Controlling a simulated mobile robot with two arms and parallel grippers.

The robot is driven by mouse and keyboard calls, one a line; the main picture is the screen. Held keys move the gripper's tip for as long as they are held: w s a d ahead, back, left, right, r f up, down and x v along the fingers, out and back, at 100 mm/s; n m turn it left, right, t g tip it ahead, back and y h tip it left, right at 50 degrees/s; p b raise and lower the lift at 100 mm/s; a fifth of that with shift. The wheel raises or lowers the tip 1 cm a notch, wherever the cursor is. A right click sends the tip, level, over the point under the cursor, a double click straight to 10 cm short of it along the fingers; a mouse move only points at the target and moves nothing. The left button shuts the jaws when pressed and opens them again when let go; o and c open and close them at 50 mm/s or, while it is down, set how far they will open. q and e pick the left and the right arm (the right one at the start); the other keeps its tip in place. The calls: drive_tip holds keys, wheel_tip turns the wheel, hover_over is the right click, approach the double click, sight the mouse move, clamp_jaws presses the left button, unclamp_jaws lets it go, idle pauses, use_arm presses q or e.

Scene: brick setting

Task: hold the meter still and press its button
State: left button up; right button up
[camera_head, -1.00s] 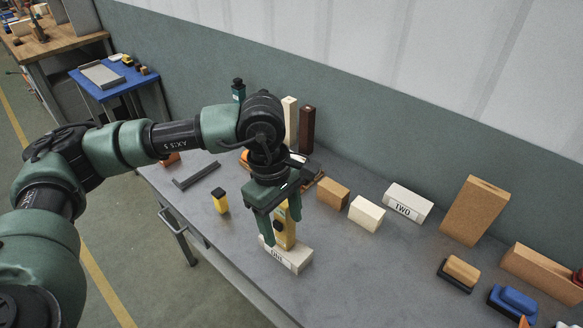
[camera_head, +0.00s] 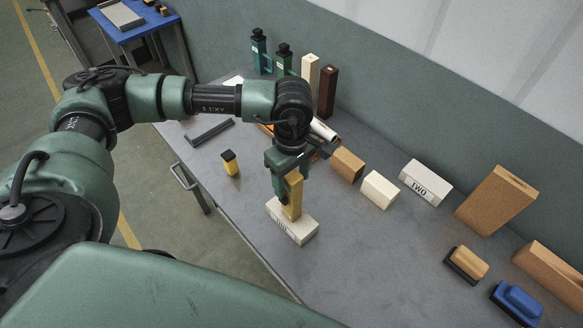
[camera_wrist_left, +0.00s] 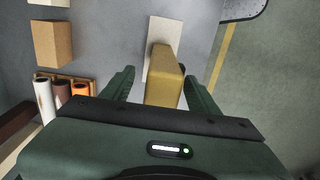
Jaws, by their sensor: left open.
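The yellow meter (camera_head: 293,197) stands upright on a white block (camera_head: 292,224) with dark lettering near the table's front edge. My left gripper (camera_head: 287,178) is over the meter from above, partly hiding it. In the left wrist view the meter (camera_wrist_left: 165,80) lies between the two spread fingers (camera_wrist_left: 160,88), with a gap on each side. A small dark part shows on the meter's right side there; I cannot tell whether it is the button. My right gripper is not in view.
A small yellow-and-black object (camera_head: 230,163) stands left of the meter. A brown block (camera_head: 347,164), a cream block (camera_head: 380,190) and a white block marked TWO (camera_head: 425,183) stand to the right. The grey table (camera_head: 350,255) is clear in front of these.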

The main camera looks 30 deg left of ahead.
use_arm(q)
drive_tip(key=shift+s, duration=0.15)
clamp_jaws()
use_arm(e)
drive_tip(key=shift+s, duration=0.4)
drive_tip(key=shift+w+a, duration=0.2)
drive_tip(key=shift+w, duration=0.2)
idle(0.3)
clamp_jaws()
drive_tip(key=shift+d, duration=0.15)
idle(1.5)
